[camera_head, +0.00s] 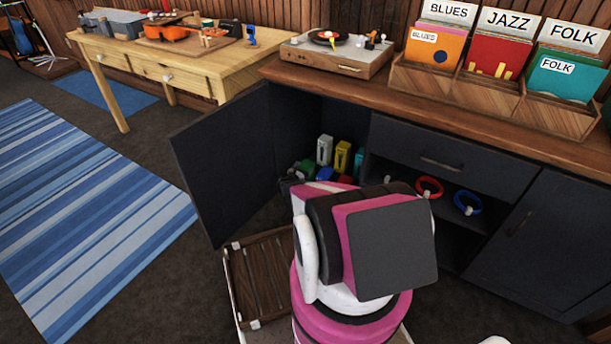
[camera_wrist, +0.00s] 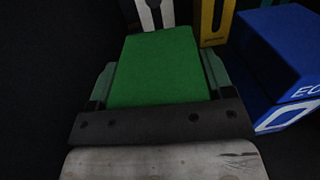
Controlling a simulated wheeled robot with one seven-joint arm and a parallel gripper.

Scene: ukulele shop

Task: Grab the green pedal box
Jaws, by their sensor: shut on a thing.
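The green pedal box (camera_wrist: 160,68) fills the middle of the wrist view, seen from close above. My gripper (camera_wrist: 158,85) is shut on it, with one finger along its left side and one along its right side. In the head view the green box (camera_head: 307,167) shows only in part, low inside the open cabinet, behind my pink and white arm. The arm hides my gripper in that view.
A blue box (camera_wrist: 285,50) stands close on the right of the green one. A yellow box (camera_head: 342,158) and a white box (camera_head: 325,150) stand behind. The open cabinet door (camera_head: 225,165) is on the left. A wooden crate (camera_head: 228,290) is on the floor.

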